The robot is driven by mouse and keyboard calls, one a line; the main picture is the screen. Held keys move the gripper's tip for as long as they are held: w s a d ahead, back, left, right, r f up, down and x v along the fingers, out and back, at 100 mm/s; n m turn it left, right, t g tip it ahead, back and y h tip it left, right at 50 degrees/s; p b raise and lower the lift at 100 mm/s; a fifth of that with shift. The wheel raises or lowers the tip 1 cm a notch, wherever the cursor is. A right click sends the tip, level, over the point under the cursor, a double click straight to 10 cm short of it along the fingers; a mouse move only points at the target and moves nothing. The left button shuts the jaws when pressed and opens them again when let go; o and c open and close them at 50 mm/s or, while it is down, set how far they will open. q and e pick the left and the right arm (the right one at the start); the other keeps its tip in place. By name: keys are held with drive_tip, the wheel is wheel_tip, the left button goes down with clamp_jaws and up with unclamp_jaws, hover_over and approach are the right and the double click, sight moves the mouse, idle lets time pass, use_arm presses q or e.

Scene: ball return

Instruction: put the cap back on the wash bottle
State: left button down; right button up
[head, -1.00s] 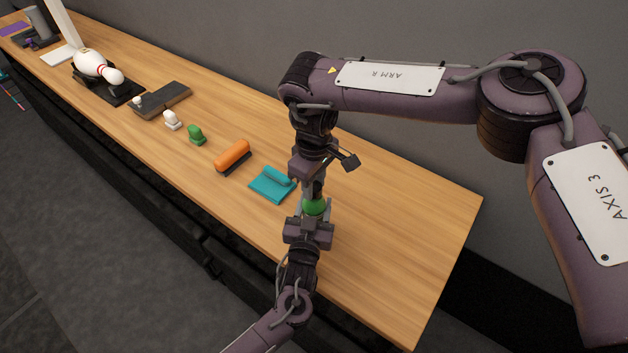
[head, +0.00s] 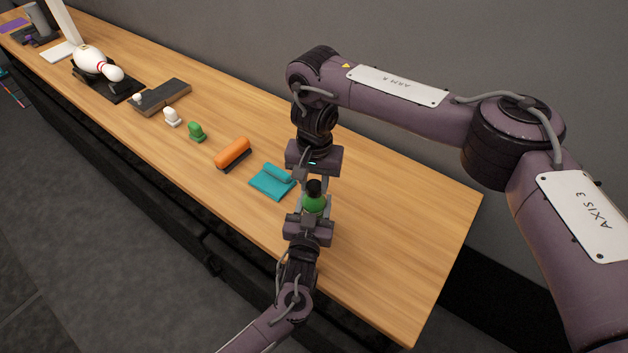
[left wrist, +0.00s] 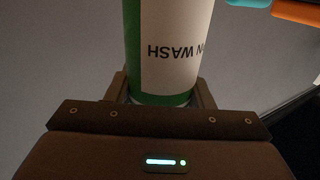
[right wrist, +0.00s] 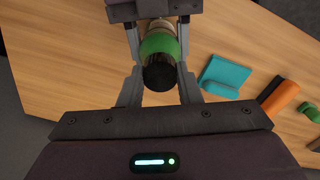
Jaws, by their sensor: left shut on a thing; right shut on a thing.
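The wash bottle (head: 313,203) is green with a white label. My left gripper (head: 311,214) is shut on it and holds it above the table's near right part. In the left wrist view the bottle (left wrist: 172,50) fills the space between the fingers, its lettering upside down. The black cap (head: 314,187) is directly above the bottle's green shoulder. My right gripper (right wrist: 159,66) is shut on the cap, which also shows in the right wrist view (right wrist: 159,74), in line with the bottle. The cap hides the neck, so I cannot tell if it is seated.
On the wooden table (head: 400,230) a teal brush-like item (head: 272,181), an orange one (head: 233,152), and small green (head: 197,131) and white (head: 172,116) pieces lie left of the grippers. The table's right end is clear.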

idle(0.3)
drive_tip(key=o, duration=0.9)
drive_tip(key=shift+o, duration=0.2)
drive_tip(key=shift+r, duration=2.3)
drive_tip(key=shift+c, duration=0.3)
